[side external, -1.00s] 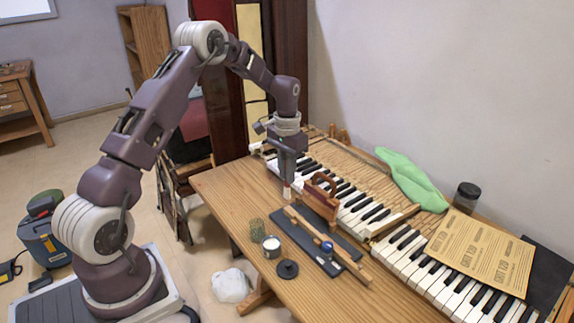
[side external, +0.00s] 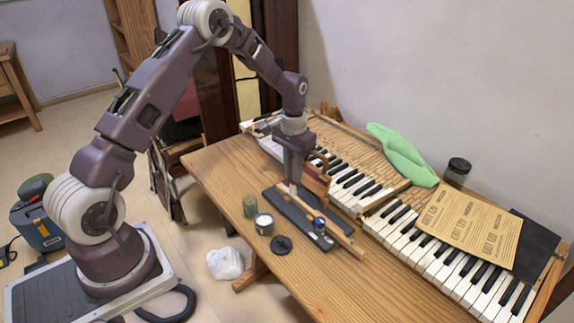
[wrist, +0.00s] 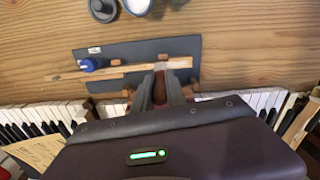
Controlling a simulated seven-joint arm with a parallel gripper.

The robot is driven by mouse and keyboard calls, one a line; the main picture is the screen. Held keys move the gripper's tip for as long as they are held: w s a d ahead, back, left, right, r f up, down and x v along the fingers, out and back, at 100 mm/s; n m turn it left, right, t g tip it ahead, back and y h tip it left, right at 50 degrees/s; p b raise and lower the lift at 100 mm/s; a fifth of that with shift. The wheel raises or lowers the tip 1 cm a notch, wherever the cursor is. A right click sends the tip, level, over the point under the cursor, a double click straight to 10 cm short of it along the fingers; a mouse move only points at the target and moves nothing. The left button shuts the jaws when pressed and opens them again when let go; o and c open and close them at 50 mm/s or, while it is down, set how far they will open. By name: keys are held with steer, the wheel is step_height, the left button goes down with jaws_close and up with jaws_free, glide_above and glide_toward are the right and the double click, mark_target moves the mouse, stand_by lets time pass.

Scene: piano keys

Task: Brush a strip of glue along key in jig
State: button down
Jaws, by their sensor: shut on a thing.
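The wooden key (side external: 338,234) lies along the dark jig board (side external: 272,197), and it also shows in the wrist view (wrist: 122,70). A blue-topped item (side external: 319,224) sits by the key's near end. My gripper (side external: 293,180) is over the key's far end, shut on a slim brush-like tool (wrist: 159,86). Its tip appears at or just above the key; contact is unclear. The fingers hide most of the tool. An open jar of white glue (side external: 264,224) stands left of the jig. I cannot make out a glue strip on the key.
A dark round lid (side external: 281,245) and a greenish glass jar (side external: 250,206) stand near the glue. A reddish-brown wooden block with a handle (side external: 315,182) is close behind my gripper. The piano keyboard (side external: 440,262) runs behind the jig. The table's front right is clear.

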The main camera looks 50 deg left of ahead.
steer(key=shift+d, duration=3.9)
steer(key=shift+a, duration=6.9)
steer(key=shift+a+r, duration=0.1)
steer(key=shift+a, duration=0.1)
step_height(320, 180, up, 8)
